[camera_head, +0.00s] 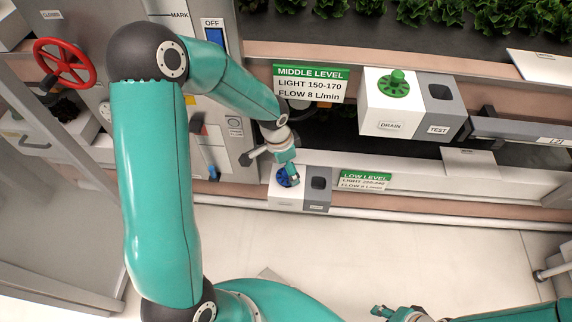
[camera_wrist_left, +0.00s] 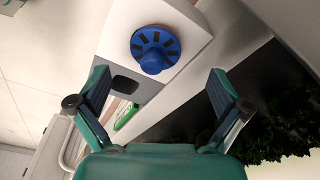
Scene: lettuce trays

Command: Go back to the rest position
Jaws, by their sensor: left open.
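My left arm comes in from the left and bends down to the low-level box. My left gripper (camera_head: 287,166) is at the blue knob (camera_head: 283,179) on the white low-level box (camera_head: 285,197). In the left wrist view, my left gripper (camera_wrist_left: 158,88) is open, with its two fingers spread wide. The blue knob (camera_wrist_left: 154,48) shows ahead of the fingertips, with nothing held between them. My right gripper (camera_head: 385,313) shows only partly at the bottom edge of the head view, and its opening is unclear.
A drain and test box with a green knob (camera_head: 393,85) juts out above right. A middle-level sign (camera_head: 310,83) and low-level sign (camera_head: 363,180) hang on the rack. A red valve wheel (camera_head: 62,63) is at left. The pale floor (camera_head: 400,240) in front is clear.

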